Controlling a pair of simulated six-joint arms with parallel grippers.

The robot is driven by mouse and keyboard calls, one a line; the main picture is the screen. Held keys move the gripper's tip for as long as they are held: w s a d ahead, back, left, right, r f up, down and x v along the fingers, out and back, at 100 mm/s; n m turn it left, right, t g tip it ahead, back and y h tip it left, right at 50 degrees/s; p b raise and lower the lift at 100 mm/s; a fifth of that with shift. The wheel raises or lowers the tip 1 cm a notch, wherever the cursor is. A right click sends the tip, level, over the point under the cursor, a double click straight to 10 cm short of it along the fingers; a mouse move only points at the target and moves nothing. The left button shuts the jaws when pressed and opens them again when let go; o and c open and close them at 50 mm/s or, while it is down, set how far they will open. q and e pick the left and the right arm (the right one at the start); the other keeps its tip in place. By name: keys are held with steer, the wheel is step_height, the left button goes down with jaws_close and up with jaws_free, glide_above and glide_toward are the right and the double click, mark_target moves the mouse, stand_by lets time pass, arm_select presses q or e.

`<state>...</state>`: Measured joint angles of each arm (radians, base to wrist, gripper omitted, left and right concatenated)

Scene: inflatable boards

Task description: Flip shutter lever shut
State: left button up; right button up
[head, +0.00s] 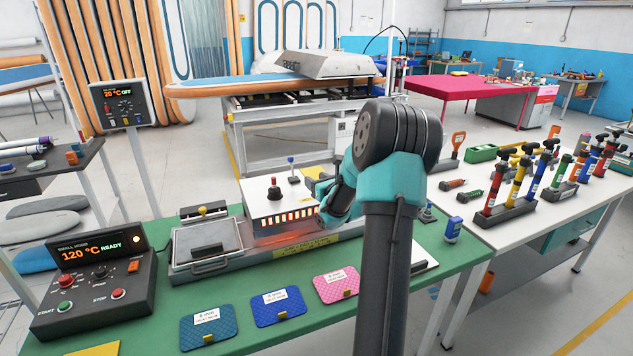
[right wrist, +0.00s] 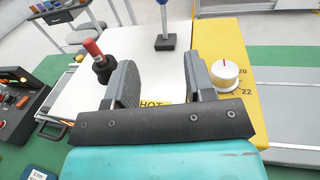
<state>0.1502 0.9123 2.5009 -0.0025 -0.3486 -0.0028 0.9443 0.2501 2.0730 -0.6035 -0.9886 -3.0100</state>
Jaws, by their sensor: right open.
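A white heater box (head: 262,205) with a glowing slotted front stands on the green bench. On its top are a red-handled lever (head: 273,188) and a blue-topped lever (head: 291,168), both roughly upright; I cannot tell which one is the shutter lever. In the right wrist view, the red-handled lever (right wrist: 97,53) is left of my right gripper (right wrist: 161,80), and the blue-topped lever (right wrist: 164,28) is beyond it. My right gripper is open and empty above the box. My left gripper is out of view.
A yellow panel with a white dial (right wrist: 225,74) is right of the gripper. A small metal tray (head: 207,243) sits left of the heater box. A control box (head: 95,275) reads 120 °C READY. Blue and pink pads (head: 336,285) lie along the bench front.

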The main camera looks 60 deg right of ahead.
mark_target(290, 162)
steer(key=shift+w, duration=0.15)
stand_by(0.3)
steer(key=x, duration=1.5)
steer(key=shift+w+d, duration=0.2)
steer(key=shift+s, duration=0.15)
steer(key=shift+x, duration=0.8)
steer(key=shift+w+d, duration=0.1)
steer(key=shift+w, duration=0.25)
steer(key=shift+w+d+f+m+g+y, duration=0.1)
steer(key=shift+w+d+f+g+y, duration=0.15)
steer(key=shift+g, duration=0.3)
steer(key=shift+w+d+f+m+g+y, duration=0.15)
steer(key=shift+g+y, duration=0.2)
steer(key=shift+g, duration=0.25)
steer(key=shift+w+d+f+m+g+y, duration=0.1)
steer(key=shift+w+d+f+g+y, duration=0.15)
steer(key=shift+g, duration=0.3)
stand_by(0.4)
steer(key=shift+r, duration=0.1)
steer(key=shift+s+a, duration=0.1)
stand_by(0.5)
